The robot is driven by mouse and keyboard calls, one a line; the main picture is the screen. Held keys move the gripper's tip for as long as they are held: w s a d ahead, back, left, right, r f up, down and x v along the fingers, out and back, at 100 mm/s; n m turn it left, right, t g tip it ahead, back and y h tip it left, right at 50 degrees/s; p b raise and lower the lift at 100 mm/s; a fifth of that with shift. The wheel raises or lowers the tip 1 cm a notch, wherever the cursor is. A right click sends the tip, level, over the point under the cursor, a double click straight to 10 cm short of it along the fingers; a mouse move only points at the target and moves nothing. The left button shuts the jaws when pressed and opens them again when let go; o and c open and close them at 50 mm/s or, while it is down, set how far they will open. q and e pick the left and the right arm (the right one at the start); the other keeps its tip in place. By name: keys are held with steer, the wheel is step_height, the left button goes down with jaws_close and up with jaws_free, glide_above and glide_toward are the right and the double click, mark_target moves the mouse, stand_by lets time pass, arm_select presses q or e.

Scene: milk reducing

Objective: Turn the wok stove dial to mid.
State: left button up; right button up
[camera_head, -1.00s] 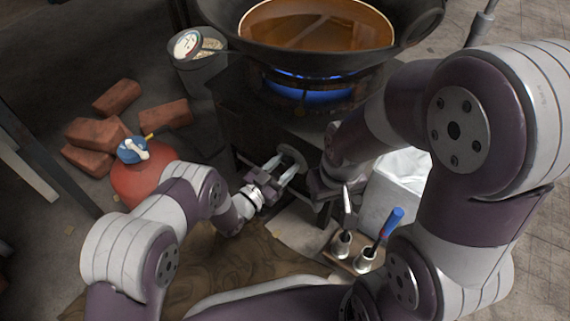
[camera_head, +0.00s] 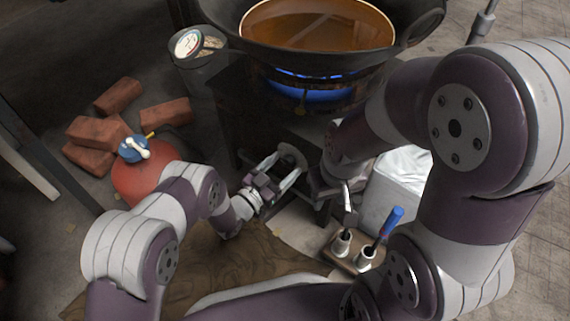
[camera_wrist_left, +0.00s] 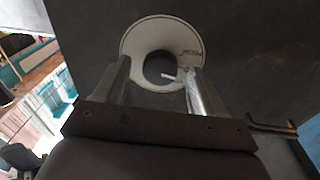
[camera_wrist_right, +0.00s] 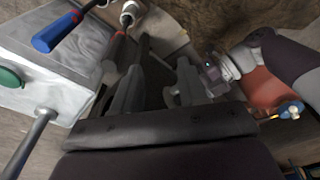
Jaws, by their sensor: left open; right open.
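The stove dial is a pale round plate with a dark centre and a small white pointer or handle, seen in the left wrist view (camera_wrist_left: 135,42) on a dark panel. In the head view the dial (camera_head: 293,153) is on the stove's front, below the wok. My left gripper (camera_head: 281,168) is open in front of it; in the left wrist view its fingers (camera_wrist_left: 158,82) reach up to either side of the dark centre. Contact cannot be told. My right gripper (camera_wrist_right: 158,80) is open and empty in its wrist view; my arm partly hides it in the head view.
The wok (camera_head: 405,35) holds brown liquid above a blue flame (camera_head: 310,93). A red gas cylinder (camera_head: 140,184) and several bricks (camera_head: 165,113) are at left. A tool holder (camera_head: 350,262) and a white box (camera_head: 385,205) lie near my right arm.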

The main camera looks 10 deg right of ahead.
arm_select(q)
steer(key=p+v, duration=0.5)
steer(key=v, duration=0.7)
